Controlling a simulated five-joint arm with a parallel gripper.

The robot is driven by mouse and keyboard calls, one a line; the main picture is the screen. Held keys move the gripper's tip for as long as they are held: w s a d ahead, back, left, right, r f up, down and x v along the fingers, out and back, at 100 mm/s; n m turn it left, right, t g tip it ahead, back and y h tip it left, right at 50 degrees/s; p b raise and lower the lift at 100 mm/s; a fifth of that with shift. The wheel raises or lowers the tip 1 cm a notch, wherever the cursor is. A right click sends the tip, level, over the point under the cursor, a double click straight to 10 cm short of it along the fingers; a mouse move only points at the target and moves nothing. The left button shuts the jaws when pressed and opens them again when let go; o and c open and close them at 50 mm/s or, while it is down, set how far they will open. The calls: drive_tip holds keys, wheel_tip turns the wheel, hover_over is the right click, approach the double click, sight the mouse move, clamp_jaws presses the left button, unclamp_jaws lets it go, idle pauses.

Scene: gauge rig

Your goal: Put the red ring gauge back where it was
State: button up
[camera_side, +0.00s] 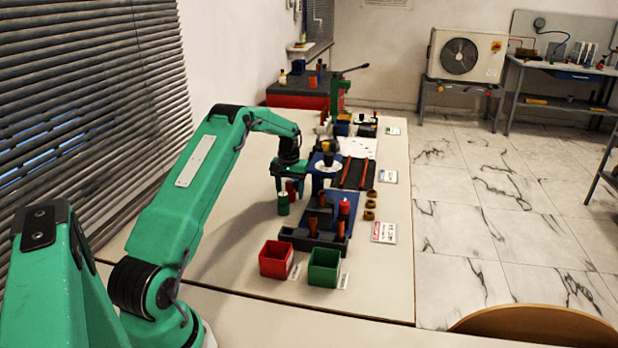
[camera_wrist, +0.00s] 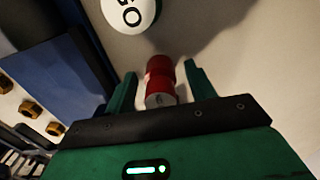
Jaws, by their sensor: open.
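A red cylindrical piece with a pale grey end (camera_wrist: 160,82), which looks like the red ring gauge, stands between my gripper's fingers in the wrist view. In the side view the red piece (camera_side: 291,187) shows under my gripper (camera_side: 290,180), partly hidden. My gripper (camera_wrist: 160,76) is open, with one green finger on each side of the red piece and visible gaps. A green cylinder (camera_side: 283,206) with a white top stands beside it. A white marked round top (camera_wrist: 130,12) shows beyond the fingers in the wrist view.
A red bin (camera_side: 277,259) and a green bin (camera_side: 324,268) stand at the near end of the bench. A blue stand with a white disc (camera_side: 327,166) is close behind my gripper. Bare bench lies left of it.

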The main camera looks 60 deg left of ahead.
sight(291, 182)
wheel_tip(291, 182, up, 12)
idle(0.6)
idle(0.5)
drive_tip(key=shift+d+r, duration=0.3)
drive_tip(key=s+d+r+m+t+y, duration=0.1)
drive_tip(key=s+d+r+m, duration=0.15)
drive_tip(key=d+r, duration=0.75)
drive_tip(key=s+d+r+m+t, duration=0.25)
drive_tip(key=d+r, duration=0.25)
drive_tip(key=d, duration=0.9)
drive_tip(key=s+d+f+m+t, duration=0.1)
drive_tip(key=s+d+f+m, duration=0.1)
drive_tip(key=s+d, duration=0.5)
drive_tip(key=s+d+f+m+t+h, duration=0.1)
drive_tip(key=s+d+f+m, duration=0.1)
drive_tip(key=s+d, duration=0.6)
drive_tip(key=s, duration=0.5)
